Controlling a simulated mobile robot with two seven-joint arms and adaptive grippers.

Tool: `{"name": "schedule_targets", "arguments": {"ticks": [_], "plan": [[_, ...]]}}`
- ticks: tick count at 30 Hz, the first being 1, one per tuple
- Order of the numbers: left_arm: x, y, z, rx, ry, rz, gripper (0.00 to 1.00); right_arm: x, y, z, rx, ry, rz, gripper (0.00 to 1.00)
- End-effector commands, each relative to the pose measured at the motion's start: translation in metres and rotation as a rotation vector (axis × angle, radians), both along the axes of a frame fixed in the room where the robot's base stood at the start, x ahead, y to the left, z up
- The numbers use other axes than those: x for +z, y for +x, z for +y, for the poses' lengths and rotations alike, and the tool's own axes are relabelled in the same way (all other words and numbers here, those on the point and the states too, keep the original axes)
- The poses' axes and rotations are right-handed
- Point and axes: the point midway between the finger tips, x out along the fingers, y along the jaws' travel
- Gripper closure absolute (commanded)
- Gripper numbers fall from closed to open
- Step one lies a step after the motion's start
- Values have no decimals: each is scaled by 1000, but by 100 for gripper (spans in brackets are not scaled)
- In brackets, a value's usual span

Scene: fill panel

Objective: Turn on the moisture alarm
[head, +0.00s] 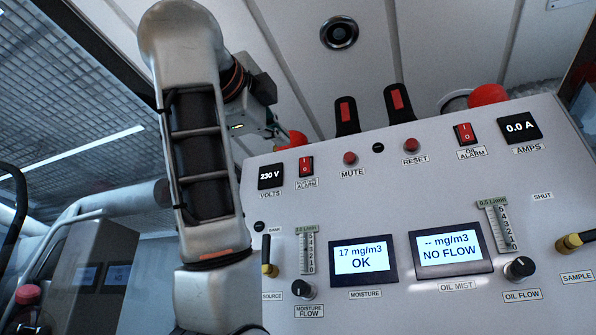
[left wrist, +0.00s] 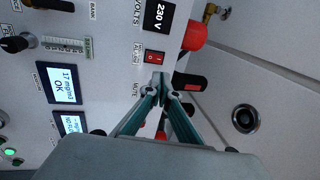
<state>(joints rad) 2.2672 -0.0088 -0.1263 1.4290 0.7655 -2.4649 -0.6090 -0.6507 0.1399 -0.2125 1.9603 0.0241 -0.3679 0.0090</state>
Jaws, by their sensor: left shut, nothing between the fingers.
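The moisture alarm switch (head: 306,166) is a red rocker on the upper left of the grey panel (head: 400,190), beside the 230 V volts display. Its label is only partly readable. It also shows in the left wrist view (left wrist: 154,57), just beyond my fingertips. My left gripper (head: 283,139) is in front of the panel's upper left edge, above the switch in the head view, partly behind my own arm. In the left wrist view my left gripper (left wrist: 161,88) is shut and empty, its tips apart from the switch in the picture. Whether they touch the panel I cannot tell. My right gripper is not in view.
The mute button (head: 350,158), reset button (head: 410,145) and oil alarm switch (head: 464,133) sit along the same row. Red domes (head: 487,95) and two black levers (head: 400,104) stand at the panel's top edge. The moisture display (head: 362,258) reads OK.

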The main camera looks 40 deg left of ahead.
Motion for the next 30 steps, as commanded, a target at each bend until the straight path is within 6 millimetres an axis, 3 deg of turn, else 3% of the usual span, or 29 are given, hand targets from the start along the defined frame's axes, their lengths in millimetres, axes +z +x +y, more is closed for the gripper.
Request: {"name": "schedule_targets", "arguments": {"ticks": [1,6,15,21,30], "plan": [[6,10,5,5,-1,2,100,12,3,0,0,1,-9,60],[13,42,12,3,-1,3,100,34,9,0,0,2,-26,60],[22,87,22,2,-1,1,100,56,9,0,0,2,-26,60],[22,99,24,0,0,1,100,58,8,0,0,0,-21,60],[22,100,24,0,0,0,100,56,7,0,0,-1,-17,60]]}}
